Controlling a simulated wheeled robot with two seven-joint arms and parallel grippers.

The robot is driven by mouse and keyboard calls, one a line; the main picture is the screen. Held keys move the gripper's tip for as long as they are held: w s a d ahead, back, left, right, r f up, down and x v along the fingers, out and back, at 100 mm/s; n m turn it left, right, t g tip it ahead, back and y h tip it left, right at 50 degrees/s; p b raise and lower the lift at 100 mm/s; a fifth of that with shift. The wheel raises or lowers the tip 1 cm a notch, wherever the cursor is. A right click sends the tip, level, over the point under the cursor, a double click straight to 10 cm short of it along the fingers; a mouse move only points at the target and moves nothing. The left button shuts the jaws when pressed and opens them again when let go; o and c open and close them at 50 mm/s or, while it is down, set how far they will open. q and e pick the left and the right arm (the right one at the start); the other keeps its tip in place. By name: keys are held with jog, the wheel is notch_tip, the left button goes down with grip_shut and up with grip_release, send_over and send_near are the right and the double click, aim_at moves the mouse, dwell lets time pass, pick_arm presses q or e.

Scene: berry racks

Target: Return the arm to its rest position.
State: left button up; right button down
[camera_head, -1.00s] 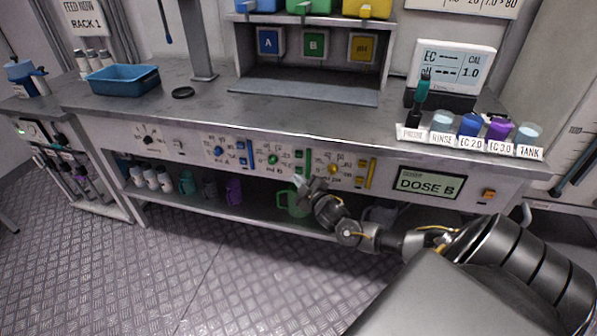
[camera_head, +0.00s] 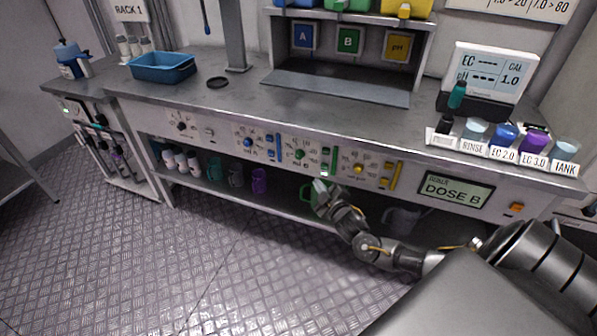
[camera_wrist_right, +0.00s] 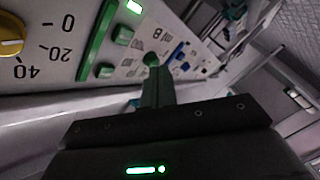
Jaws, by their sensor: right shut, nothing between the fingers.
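My right gripper (camera_head: 321,188) is at the front of the bench, just below the control panel (camera_head: 218,137) and near its green controls. In the right wrist view its fingers (camera_wrist_right: 157,88) are closed together and empty, pointing towards the panel. A green knob (camera_wrist_right: 151,60) appears right at the fingertips; I cannot tell whether they touch. A yellow dial (camera_wrist_right: 10,36) and a green slider (camera_wrist_right: 104,40) are to the left in that view. My right arm reaches in from the lower right. My left gripper is not in view.
The bench's lower shelf (camera_head: 222,193) holds bottles and mugs, including a green jug (camera_head: 306,193) behind my gripper. A "DOSE B" display (camera_head: 455,190) is right of the arm. A blue tray (camera_head: 163,67) and labelled cups stand on top. The floor in front is clear.

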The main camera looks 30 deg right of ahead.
dwell(0.4)
